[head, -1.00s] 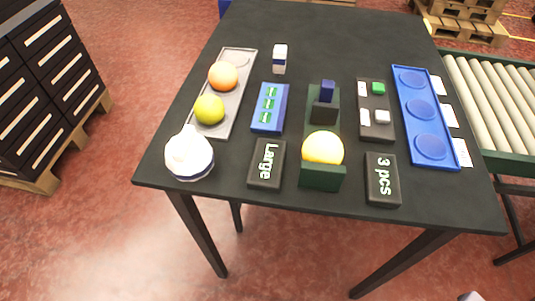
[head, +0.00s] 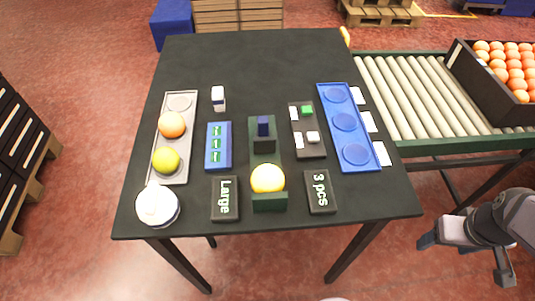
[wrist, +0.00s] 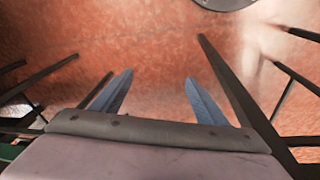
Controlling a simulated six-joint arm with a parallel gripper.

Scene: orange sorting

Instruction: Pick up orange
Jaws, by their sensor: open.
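An orange (head: 172,124) sits in the grey three-place tray (head: 179,177) at the left of the black table. Below it in the same tray is a yellow-green fruit (head: 165,160); the tray's far place is empty. A bright yellow-orange ball (head: 267,179) sits in the dark green stand at the table's middle. Many oranges fill a crate (head: 489,94) on the conveyor at the far right. My gripper (head: 460,256) is right of the table, low in the head view, apart from every fruit. In the wrist view its two fingers (wrist: 148,97) are spread, with only floor between them.
A blue tray (head: 348,127) with empty round places lies at the table's right. A white domed object (head: 157,204) stands at the front left corner. A roller conveyor (head: 420,95) runs behind right.

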